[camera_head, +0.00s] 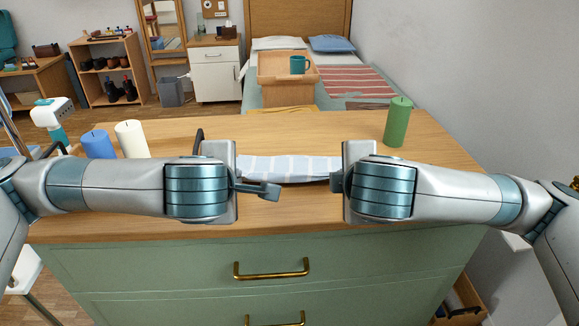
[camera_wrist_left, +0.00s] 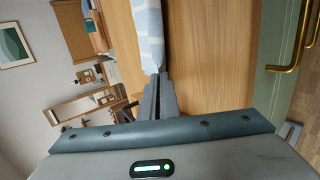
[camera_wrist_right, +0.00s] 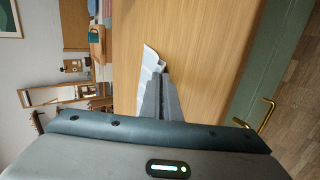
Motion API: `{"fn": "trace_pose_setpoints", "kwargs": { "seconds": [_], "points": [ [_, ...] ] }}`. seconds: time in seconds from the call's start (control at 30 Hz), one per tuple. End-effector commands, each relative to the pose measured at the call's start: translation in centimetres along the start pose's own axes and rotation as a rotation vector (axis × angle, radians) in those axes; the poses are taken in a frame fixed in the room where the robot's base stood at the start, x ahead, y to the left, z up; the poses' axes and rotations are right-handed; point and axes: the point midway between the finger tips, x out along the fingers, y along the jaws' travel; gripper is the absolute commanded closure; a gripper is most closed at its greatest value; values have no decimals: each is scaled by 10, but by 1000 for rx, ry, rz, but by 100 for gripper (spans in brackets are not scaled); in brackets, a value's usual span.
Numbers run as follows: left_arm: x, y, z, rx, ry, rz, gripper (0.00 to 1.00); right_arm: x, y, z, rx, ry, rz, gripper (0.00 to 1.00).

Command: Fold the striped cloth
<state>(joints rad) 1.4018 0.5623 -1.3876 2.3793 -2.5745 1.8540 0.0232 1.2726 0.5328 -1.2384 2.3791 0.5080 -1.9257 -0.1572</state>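The striped cloth (camera_head: 287,168), pale blue with white stripes, shows as a narrow strip on the wooden top between my wrists. My left gripper (camera_head: 270,190) is at its near left part. In the left wrist view, the cloth (camera_wrist_left: 148,38) runs to my nearly closed fingertips (camera_wrist_left: 160,77), which appear to pinch it. My right gripper (camera_head: 336,183) is at its right end. In the right wrist view, a creased white corner of the cloth (camera_wrist_right: 152,58) stands up from my closed fingertips (camera_wrist_right: 161,78). My wrists hide parts of the cloth in the head view.
A green candle (camera_head: 397,122) stands at the back right of the wooden top (camera_head: 300,222). A blue candle (camera_head: 98,145) and a cream candle (camera_head: 131,139) stand at the left, behind my left arm. The front of the top is clear above a brass drawer handle (camera_head: 271,274).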

Motion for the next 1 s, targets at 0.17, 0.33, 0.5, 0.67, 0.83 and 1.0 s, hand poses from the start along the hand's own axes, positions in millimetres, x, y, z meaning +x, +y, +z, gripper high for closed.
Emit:
{"fn": "trace_pose_setpoints", "kwargs": {
  "seconds": [0.17, 0.33, 0.5, 0.67, 0.83, 1.0],
  "points": [
    [0, 0, 0, 0, 0, 0, 66, 0, 0, 0, 0, 0, -1, 66],
    [0, 0, 0, 0, 0, -1, 66, 0, 0, 0, 0, 0, -1, 66],
    [0, 0, 0, 0, 0, -1, 66, 0, 0, 0, 0, 0, -1, 66],
    [-5, 4, 0, 0, 0, -1, 66, -5, 4, -1, 0, 2, 0, 66],
    [-21, 15, 1, 0, -1, 1, 66, -22, 15, -1, 0, 3, 2, 66],
    [-40, 22, 1, 0, -2, 0, 66, -40, 24, 0, -2, 2, 6, 66]
  ]
}}
